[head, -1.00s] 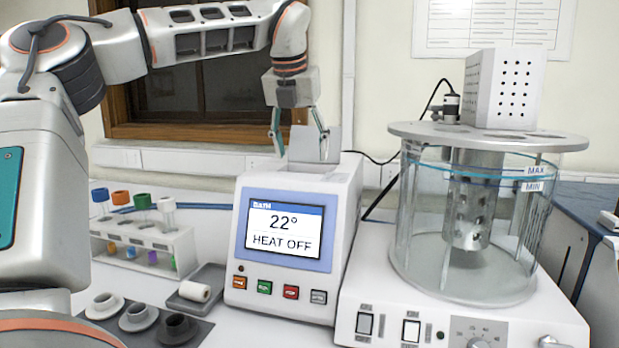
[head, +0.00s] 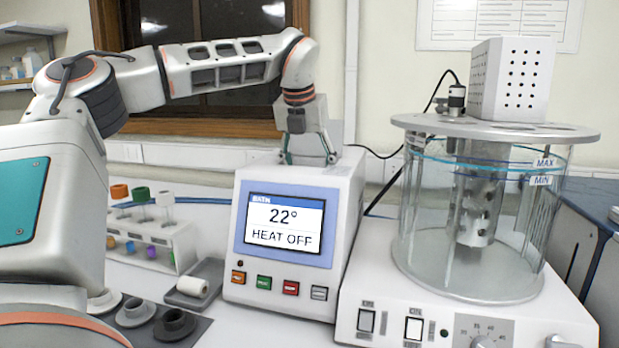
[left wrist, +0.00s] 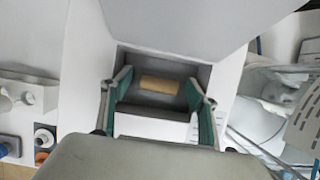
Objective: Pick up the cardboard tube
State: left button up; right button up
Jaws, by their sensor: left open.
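The cardboard tube (left wrist: 160,85) is a short tan cylinder lying crosswise in a dark recess in the left wrist view. In the head view it is hidden inside the top of the white display unit (head: 228,262). My left gripper (head: 309,158) points down at the back top of this unit, its fingertips partly hidden by it. In the left wrist view its open fingers (left wrist: 158,97) stand on either side of the tube, with visible gaps to it. Their exact height above the tube I cannot tell. My right gripper is not in view.
The glass bath (head: 425,240) with its perforated box (head: 512,80) stands to the right. A test tube rack (head: 183,247), a tray with a white roll (head: 193,287) and grey cups (head: 175,325) are on the left. A light panel (left wrist: 190,25) rises beside the recess.

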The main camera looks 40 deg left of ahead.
pick_arm(q)
jog(key=c, duration=0.8)
